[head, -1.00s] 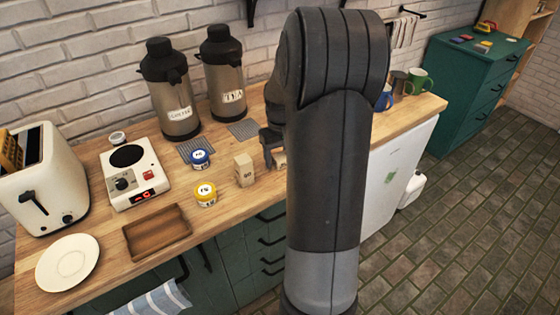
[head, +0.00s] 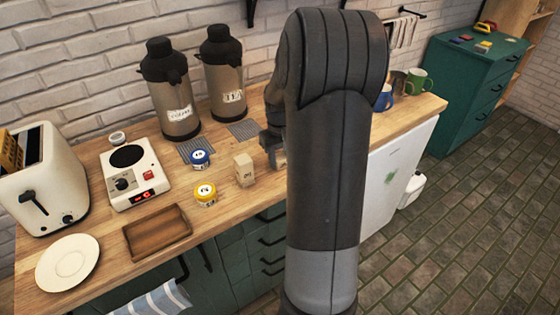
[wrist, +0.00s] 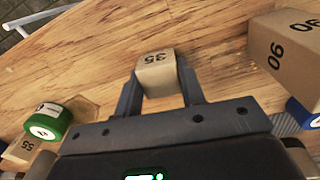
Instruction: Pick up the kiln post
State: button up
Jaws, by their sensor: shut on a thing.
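The kiln post (wrist: 155,75), a small tan block marked 35, is between the two fingers of my gripper (wrist: 157,88) in the wrist view. The fingers are shut on its sides. A larger tan post marked 90 (wrist: 288,50) stands apart to the right in the wrist view; a tan post also stands left of my gripper in the head view (head: 244,171). Another post marked 55 (wrist: 20,150) is at lower left.
A green-lidded jar (wrist: 52,122) is left of my gripper in the wrist view. Blue (head: 200,159) and yellow (head: 205,194) jars, a wooden tray (head: 157,248) and two flasks (head: 172,100) stand on the counter (head: 110,240).

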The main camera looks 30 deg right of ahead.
jog(key=shift+r, duration=0.5)
notch_tip(320, 180, up, 3)
jog(key=shift+f, duration=0.1)
jog(key=s+d+r, duration=0.6)
jog(key=s+r, duration=0.1)
jog(key=s, duration=0.2)
jog(key=n, duration=0.1)
send_over(241, 148)
notch_tip(241, 148, down, 6)
jog(key=shift+d+f, duration=0.15)
jog(key=shift+w+f, duration=0.15)
jog(key=shift+f, duration=2)
